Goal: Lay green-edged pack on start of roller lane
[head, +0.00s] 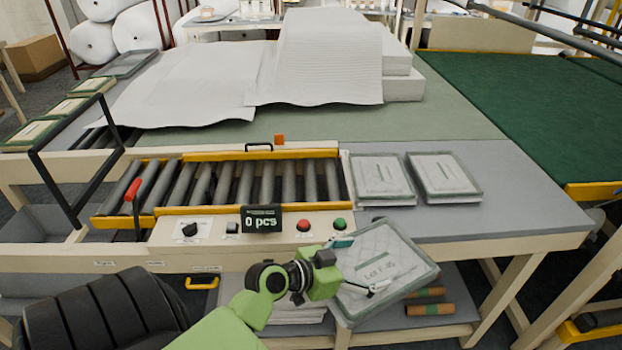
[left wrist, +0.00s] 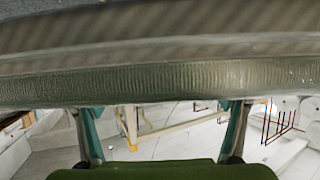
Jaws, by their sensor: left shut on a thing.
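My left gripper (head: 357,265) is shut on a white quilted pack with a green-grey edge (head: 388,262), labelled "Lot F-45". The pack is tilted in front of the table's front edge, right of the control panel. In the left wrist view the pack's ribbed edge (left wrist: 160,82) spans the picture, in front of the fingers of my left gripper (left wrist: 162,108). The roller lane (head: 230,184) lies to the left and behind the held pack, and its rollers are bare. Two similar packs, one (head: 381,176) beside the lane's right end and another (head: 443,175), lie flat on the table. My right gripper is not in view.
The control panel (head: 250,228) has a "0 pcs" display, knob and buttons along the lane's front. A black frame (head: 75,180) stands at the lane's left end. White wadding sheets (head: 270,75) cover the back of the table.

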